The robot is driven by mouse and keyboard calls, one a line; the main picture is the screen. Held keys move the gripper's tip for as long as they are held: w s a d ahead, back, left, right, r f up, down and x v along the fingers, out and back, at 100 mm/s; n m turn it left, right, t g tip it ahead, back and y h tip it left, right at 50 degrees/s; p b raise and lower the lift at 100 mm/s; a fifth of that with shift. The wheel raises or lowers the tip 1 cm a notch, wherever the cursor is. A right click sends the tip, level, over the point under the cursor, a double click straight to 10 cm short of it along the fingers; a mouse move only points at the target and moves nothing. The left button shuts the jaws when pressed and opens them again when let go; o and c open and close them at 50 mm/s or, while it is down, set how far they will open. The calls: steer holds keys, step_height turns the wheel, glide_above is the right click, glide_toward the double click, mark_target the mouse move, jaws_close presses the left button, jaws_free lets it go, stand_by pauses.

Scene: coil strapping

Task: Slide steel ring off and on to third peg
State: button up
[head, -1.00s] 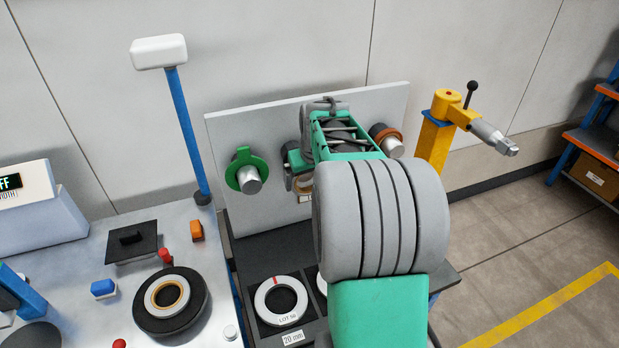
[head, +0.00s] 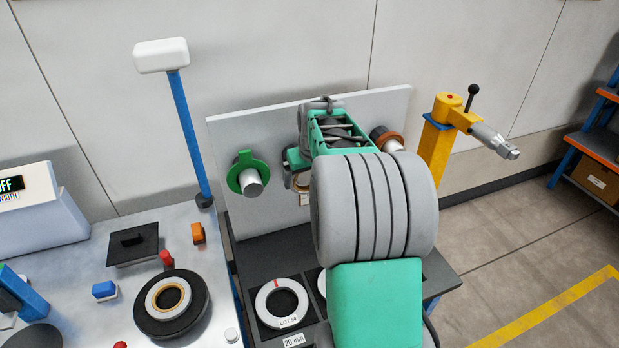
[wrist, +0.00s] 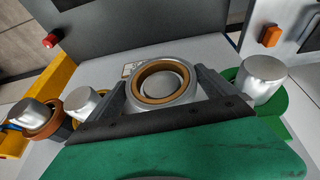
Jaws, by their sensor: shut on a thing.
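In the wrist view, my gripper (wrist: 162,86) is shut on the steel ring (wrist: 190,84), one finger on each side. The ring is grey with a brown-orange inner band. A silver peg end (wrist: 160,86) shows inside its opening; how far the ring sits along the peg cannot be told. To the right is a peg (wrist: 264,74) with a green ring (wrist: 277,106). To the left are a silver peg (wrist: 88,102) and a far-left peg (wrist: 27,113) with a brown ring (wrist: 46,125). In the head view, my arm hides most of the gripper and the middle pegs.
The pegs stand on a grey upright board (head: 228,135). Below it, a dark tray (head: 262,338) holds a white ring (head: 282,303) marked LOT. A yellow post (head: 432,155) with a silver-ended arm stands right. A bench (head: 60,290) with buttons and a black disc is left.

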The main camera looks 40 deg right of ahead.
steer(key=shift+w+d+r+p, duration=0.1)
steer(key=shift+w+d+p, duration=0.15)
steer(key=shift+w, duration=0.65)
steer(key=shift+w+d+p, duration=0.2)
steer(key=shift+w+d, duration=0.05)
steer(key=shift+w, duration=0.65)
steer(key=o, duration=1.7)
steer(key=shift+s, duration=0.15)
